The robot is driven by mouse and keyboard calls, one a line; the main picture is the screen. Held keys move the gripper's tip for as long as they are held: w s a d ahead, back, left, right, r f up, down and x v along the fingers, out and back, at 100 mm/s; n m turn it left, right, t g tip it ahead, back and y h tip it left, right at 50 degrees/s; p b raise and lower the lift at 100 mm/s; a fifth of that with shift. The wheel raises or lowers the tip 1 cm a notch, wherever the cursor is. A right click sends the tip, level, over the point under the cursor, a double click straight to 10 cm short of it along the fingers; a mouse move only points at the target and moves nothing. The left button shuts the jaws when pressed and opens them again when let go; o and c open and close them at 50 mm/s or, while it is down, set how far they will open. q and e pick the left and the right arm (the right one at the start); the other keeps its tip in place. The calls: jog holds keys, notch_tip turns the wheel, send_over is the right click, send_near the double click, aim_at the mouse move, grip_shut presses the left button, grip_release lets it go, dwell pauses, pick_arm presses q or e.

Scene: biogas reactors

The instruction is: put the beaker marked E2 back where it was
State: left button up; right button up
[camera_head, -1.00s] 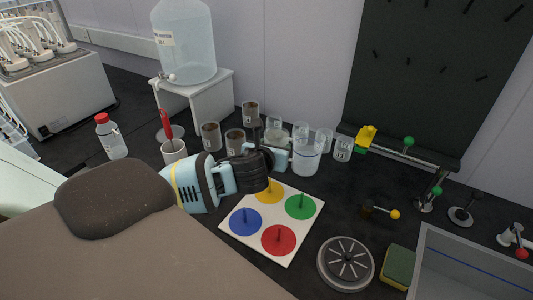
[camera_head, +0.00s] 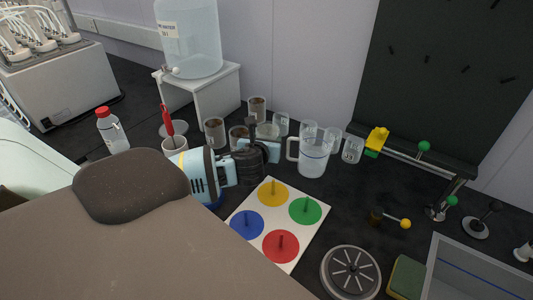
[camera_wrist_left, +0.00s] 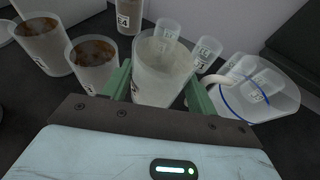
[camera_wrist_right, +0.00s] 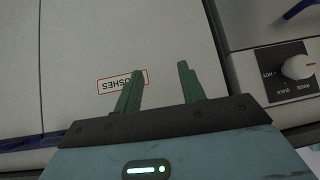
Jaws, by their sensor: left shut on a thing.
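My left gripper (camera_head: 262,150) is shut on a beaker (camera_head: 267,131) of cloudy pale liquid. A third brown beaker (camera_wrist_left: 130,14), seemingly marked E4, stands behind. My right gripper (camera_wrist_right: 158,84) is open and empty, over a pale panel with a red-framed label.
A measuring jug (camera_head: 313,157) with a blue line stands right of the held beaker. Several small clear beakers (camera_head: 353,150) stand behind it. A white board (camera_head: 262,218) with four coloured discs lies in front. A white stand (camera_head: 205,98) carries a large water container (camera_head: 190,40).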

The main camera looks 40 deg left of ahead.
pick_arm(q)
jog(key=shift+f, duration=0.3)
jog(key=shift+f+b, duration=0.3)
jog(key=shift+f, duration=1.8)
pick_arm(e)
jog(key=shift+s+a+f, duration=0.1)
jog(key=shift+s+f, duration=0.05)
jog(key=shift+f, duration=0.05)
pick_arm(q)
jog(key=shift+f, duration=0.2)
jog(key=o, duration=1.1)
pick_arm(e)
jog(key=shift+a, duration=0.1)
pick_arm(q)
jog(key=shift+r, duration=0.1)
jog(key=shift+s+d+r, duration=0.1)
jog(key=shift+r, duration=0.1)
jog(key=p+v, duration=0.1)
jog(key=v, duration=1)
jog(key=shift+s, duration=0.35)
pick_arm(e)
jog(key=shift+w+d+r, duration=0.3)
jog(key=shift+w+r, duration=0.4)
jog(key=shift+r, duration=0.05)
pick_arm(q)
jog(key=shift+d, duration=0.15)
pick_arm(e)
jog(key=shift+w+a+r, duration=0.1)
